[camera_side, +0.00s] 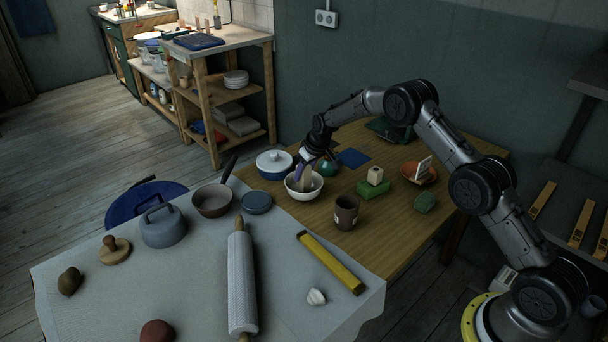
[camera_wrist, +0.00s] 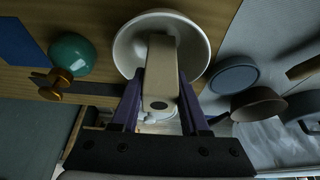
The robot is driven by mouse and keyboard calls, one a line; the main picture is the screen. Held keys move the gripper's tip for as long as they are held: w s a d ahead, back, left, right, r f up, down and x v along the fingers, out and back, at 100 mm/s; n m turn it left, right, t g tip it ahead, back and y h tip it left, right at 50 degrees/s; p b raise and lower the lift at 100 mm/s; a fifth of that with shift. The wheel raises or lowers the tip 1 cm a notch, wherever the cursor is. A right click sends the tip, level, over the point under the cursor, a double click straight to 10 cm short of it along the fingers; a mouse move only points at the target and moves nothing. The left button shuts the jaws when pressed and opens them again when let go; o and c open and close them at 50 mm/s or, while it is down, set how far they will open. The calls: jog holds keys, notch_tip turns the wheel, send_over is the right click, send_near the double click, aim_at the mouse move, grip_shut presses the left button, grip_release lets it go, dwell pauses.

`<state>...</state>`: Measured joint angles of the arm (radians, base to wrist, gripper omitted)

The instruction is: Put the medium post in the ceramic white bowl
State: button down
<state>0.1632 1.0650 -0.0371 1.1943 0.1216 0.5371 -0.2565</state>
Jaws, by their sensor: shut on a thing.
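The ceramic white bowl (camera_side: 290,190) stands on the wooden table, and it also shows in the wrist view (camera_wrist: 123,46). My gripper (camera_side: 303,171) is at the bowl, pointing down. In the wrist view my gripper (camera_wrist: 160,92) has its purple fingers shut on the beige medium post (camera_wrist: 160,62). The post's near end has a dark hole, and its far end reaches within the bowl's rim. I cannot tell whether it touches the bowl's bottom. The fingers partly hide the post in the side view.
A brown mug (camera_side: 346,213) and a green block (camera_side: 373,189) with a cream piece on top are to the right. A grey-blue round dish (camera_side: 257,202) is left in front.

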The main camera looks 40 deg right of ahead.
jog(key=shift+w+f, duration=0.1)
jog(key=shift+f, duration=0.25)
jog(key=shift+f, duration=0.15)
jog(key=shift+c, duration=2)
grip_release()
